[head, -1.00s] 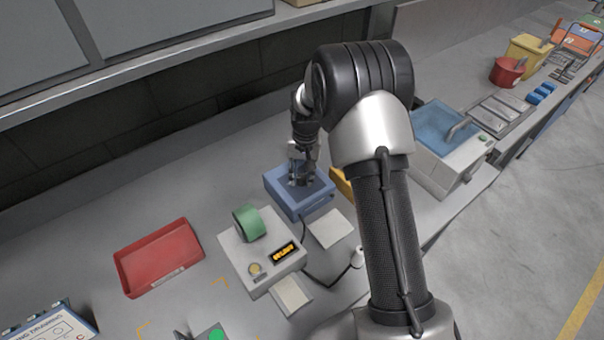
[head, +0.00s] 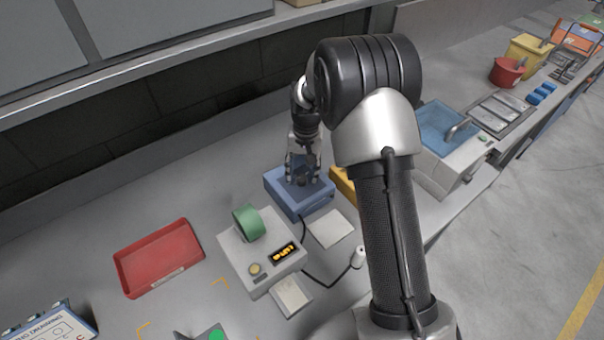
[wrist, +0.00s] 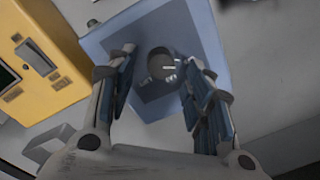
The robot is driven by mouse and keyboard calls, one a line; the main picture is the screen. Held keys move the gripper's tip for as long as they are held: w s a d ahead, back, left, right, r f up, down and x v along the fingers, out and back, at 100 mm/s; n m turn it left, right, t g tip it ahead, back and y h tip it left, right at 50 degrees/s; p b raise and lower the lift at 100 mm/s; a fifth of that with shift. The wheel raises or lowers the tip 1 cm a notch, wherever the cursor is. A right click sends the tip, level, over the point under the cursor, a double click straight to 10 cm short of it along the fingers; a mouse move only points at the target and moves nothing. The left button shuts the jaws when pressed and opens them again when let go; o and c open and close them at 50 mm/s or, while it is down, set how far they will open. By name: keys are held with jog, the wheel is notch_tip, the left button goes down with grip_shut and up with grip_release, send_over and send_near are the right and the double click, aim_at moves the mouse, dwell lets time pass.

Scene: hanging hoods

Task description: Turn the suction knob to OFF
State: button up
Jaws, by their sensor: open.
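A blue box (head: 305,203) stands on the bench, left of my forearm in the head view. In the wrist view a dark round knob (wrist: 160,61) with a short pale pointer mark sits on top of the blue box (wrist: 208,30); the mark lies toward the right of the picture. I take this for the suction knob; no lettering is readable. My gripper (head: 302,181) points down over the box. In the wrist view my gripper (wrist: 160,67) is open, with one finger on each side of the knob and visible gaps. In the head view the fingers hide most of the knob.
A yellow box (head: 342,185) stands close to the blue box, partly behind my arm. A grey device (head: 262,247) with a green roll is in front, and a red tray (head: 160,258) lies at left. A cable runs nearby. Bare bench lies behind the blue box.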

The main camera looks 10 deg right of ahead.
aim_at(304, 178)
notch_tip(304, 178, up, 10)
jog(key=shift+d, duration=0.25)
jog(key=shift+s, duration=0.1)
jog(key=s+r+n+t, duration=0.2)
jog(key=s+r, duration=1.2)
jog(key=s+n+t, duration=0.1)
jog(key=s+t, duration=0.1)
jog(key=s, duration=1.7)
jog(key=shift+a+n+h, duration=0.3)
jog(key=shift+a, duration=0.05)
